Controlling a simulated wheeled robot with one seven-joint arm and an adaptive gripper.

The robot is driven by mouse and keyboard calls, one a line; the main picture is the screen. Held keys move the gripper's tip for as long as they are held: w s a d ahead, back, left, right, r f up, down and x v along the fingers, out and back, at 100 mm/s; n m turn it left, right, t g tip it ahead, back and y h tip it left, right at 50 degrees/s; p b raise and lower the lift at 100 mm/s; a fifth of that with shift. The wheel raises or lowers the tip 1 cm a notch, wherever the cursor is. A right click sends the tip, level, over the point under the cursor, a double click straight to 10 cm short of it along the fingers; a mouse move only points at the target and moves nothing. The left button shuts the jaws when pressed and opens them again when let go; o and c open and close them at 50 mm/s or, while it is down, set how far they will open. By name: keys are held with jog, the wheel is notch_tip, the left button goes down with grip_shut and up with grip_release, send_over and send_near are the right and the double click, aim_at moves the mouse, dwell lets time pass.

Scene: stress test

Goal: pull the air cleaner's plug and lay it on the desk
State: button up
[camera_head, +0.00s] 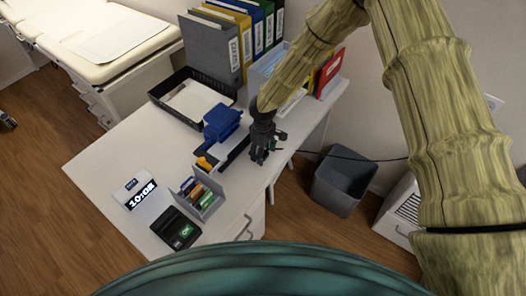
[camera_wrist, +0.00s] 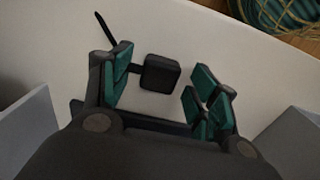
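My gripper (camera_head: 262,152) hangs low over the desk (camera_head: 110,160), near its right edge. In the wrist view my gripper (camera_wrist: 163,88) is open, with its teal-padded fingers spread apart. A dark, square-bodied plug (camera_wrist: 160,73) shows between the fingers against the white desk top. A thin black cord (camera_wrist: 104,28) runs behind the left finger toward the plug. Whether the plug touches the left finger I cannot tell. The white air cleaner (camera_head: 402,212) with a dark grille stands on the floor at right, partly hidden by my arm.
Near my gripper are a blue punch (camera_head: 221,123), a pen organizer (camera_head: 203,198) and a black tray (camera_head: 196,98). Binders (camera_head: 215,48) stand behind.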

notch_tip(320, 180, up, 12)
dwell(0.8)
jog(key=s+d+f+m+g+y, duration=0.1)
jog(key=s+d+f+m, duration=0.25)
jog(key=s+f, duration=0.6)
jog(key=s+d+f+m+y, duration=0.2)
jog(key=s+d+f, duration=0.2)
jog(key=s+f, duration=0.55)
jog(key=s+d+f+m+h+b, duration=0.1)
jog(key=s+d+f+m+b, duration=0.1)
jog(key=s+d, duration=0.5)
jog(key=s+d+f+m+t+h+b, duration=0.1)
jog(key=s+d+f+m+h, duration=0.1)
jog(key=s+d, duration=0.6)
jog(key=shift+s+m+b, duration=0.35)
jog(key=shift+s+m, duration=0.5)
jog(key=shift+s, duration=1.7)
jog(key=shift+d, duration=0.1)
